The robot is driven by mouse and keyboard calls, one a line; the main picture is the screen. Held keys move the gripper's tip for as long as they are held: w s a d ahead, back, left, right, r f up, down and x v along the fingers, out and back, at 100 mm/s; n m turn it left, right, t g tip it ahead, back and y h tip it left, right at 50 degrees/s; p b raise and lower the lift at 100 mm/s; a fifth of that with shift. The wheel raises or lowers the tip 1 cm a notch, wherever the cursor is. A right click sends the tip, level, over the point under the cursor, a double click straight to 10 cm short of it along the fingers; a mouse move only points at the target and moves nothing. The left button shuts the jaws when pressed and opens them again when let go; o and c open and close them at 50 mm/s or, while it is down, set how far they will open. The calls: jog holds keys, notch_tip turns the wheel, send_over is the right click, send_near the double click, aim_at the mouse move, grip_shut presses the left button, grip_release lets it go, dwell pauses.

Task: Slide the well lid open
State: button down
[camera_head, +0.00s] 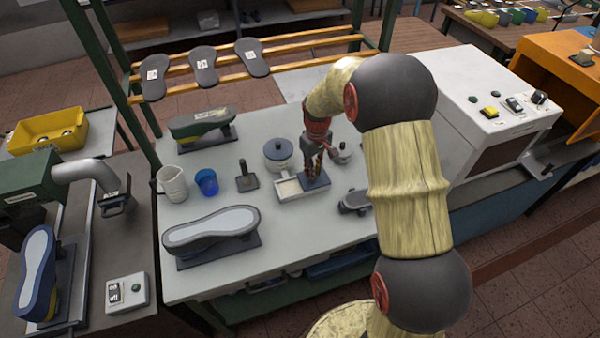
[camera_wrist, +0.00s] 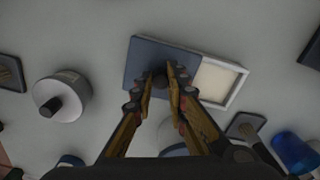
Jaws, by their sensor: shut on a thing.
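The well (camera_head: 290,197) is a shallow, light-rimmed tray on the grey-white worktable, with pale cream contents showing. Its flat blue-grey lid (camera_head: 319,183) lies to the right in the head view. In the wrist view the lid (camera_wrist: 140,62) is on the left, and the uncovered part of the well (camera_wrist: 239,92) is on the right. My gripper (camera_head: 312,168) is over the lid. In the wrist view my gripper (camera_wrist: 164,82) has its fingers shut around the small dark knob on the lid. The fingers partly hide the knob.
Close to the well stand a lidded pot (camera_head: 279,155), a brush on a dark base (camera_head: 247,178) and a smaller pot (camera_head: 341,153). Farther left are a blue cup (camera_head: 207,182), a white jug (camera_head: 172,184) and a shoe sole-up (camera_head: 212,228). Clear tabletop lies in front of the well.

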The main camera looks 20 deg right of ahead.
jog(key=shift+d, duration=0.2)
jog(key=c, duration=1.8)
grip_release()
jog(key=shift+d, duration=0.1)
jog(key=shift+o, duration=0.3)
jog(key=shift+r, duration=0.1)
notch_tip(320, 180, up, 12)
